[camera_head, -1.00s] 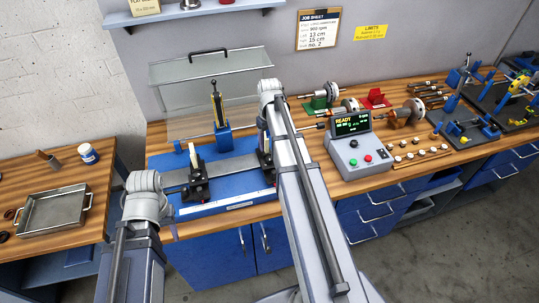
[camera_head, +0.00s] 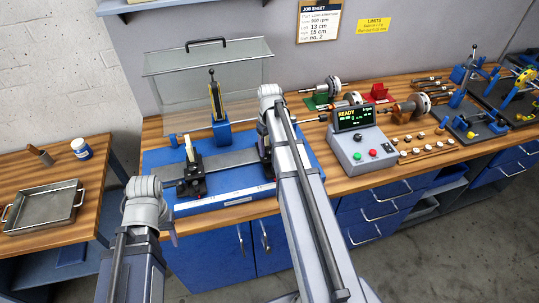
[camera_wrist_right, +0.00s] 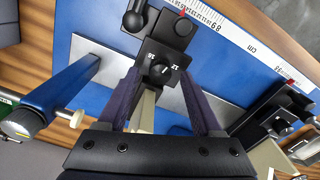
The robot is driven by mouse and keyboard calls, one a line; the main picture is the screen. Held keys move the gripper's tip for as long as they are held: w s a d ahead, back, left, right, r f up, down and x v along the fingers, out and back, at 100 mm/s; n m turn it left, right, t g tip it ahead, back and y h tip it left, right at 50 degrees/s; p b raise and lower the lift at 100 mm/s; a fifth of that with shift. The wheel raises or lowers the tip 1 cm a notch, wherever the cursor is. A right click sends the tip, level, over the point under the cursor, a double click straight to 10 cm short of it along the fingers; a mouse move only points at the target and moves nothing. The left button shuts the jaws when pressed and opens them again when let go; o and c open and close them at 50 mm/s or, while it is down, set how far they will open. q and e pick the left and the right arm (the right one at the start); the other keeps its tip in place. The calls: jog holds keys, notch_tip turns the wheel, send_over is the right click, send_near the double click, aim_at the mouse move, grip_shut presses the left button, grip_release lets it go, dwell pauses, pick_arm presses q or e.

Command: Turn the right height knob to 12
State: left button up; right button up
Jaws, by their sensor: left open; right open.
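The right height knob (camera_wrist_right: 160,71) is a small round black knob with a pale pointer mark and small numbers beside it, seen in the right wrist view. It sits on a black support block (camera_wrist_right: 170,38). My right gripper (camera_wrist_right: 162,84) is open, with its dark fingers on either side of the knob area; contact cannot be told. In the head view my right arm hides that gripper and most of the right support. My left gripper (camera_head: 173,236) is mostly hidden behind its wrist, low in front of the blue balancing base (camera_head: 230,193). The left support (camera_head: 190,180) stands near it.
A control box (camera_head: 360,150) reading READY stands right of the base. Rotors (camera_head: 412,105) and small weights lie beyond it. A clear guard (camera_head: 210,75) rises behind the base. A metal tray (camera_head: 45,208) sits on the left table. A scale (camera_wrist_right: 240,35) runs along the base.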

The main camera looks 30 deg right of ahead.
jog(key=shift+f+b, duration=0.3)
jog(key=shift+f, duration=0.35)
grip_shut()
